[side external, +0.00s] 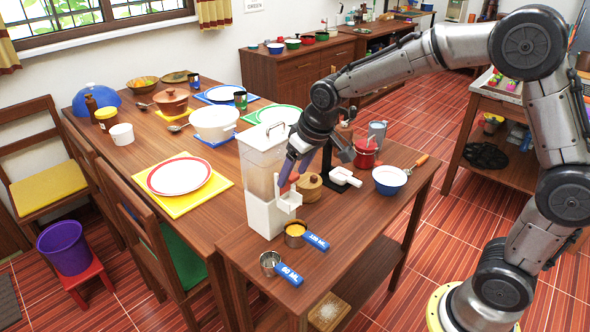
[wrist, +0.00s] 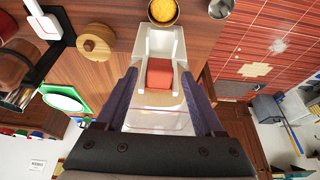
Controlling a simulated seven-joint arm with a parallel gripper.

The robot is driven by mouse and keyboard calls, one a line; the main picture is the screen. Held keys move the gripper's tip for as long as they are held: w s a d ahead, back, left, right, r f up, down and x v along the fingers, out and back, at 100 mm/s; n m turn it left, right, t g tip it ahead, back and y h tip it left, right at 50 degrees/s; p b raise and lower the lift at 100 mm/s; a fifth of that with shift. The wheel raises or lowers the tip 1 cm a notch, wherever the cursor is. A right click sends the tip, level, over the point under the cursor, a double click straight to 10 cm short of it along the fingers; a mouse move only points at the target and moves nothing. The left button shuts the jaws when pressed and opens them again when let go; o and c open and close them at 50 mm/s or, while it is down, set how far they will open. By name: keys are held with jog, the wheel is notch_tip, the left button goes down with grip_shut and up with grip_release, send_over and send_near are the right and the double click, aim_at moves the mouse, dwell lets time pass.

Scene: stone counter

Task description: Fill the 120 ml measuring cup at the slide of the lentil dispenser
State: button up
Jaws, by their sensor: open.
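The lentil dispenser (side external: 262,158) has a clear hopper on a white base and stands at the near table's left edge. In the wrist view its white spout (wrist: 152,42) has a red-orange block, perhaps the slide (wrist: 160,73). The 120 ml measuring cup (side external: 295,231), with a blue label on its handle, stands on the table by the spout. Yellow-orange contents show inside it, also in the wrist view (wrist: 163,11). My gripper (side external: 292,172) is open and points down at the dispenser's front. Its purple fingers (wrist: 159,88) are either side of the block, with no clear contact visible.
An empty 60 ml cup (side external: 269,261) stands nearer the front edge. A round wooden pot (side external: 309,187), a white scoop (side external: 345,177), a white-blue bowl (side external: 390,180) and a red mug (side external: 366,154) stand to the right. The tabletop right of the measuring cups is clear.

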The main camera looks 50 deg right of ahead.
jog(key=v, duration=1.4)
jog(key=s+d+r+t, duration=0.1)
jog(key=s+r, duration=0.2)
jog(key=s, duration=0.2)
jog(key=s+f, duration=0.4)
jog(key=s, duration=0.4)
jog(key=s+d+f, duration=0.1)
jog(key=s+f, duration=0.4)
jog(key=s, duration=0.4)
jog(key=shift+s, duration=0.15)
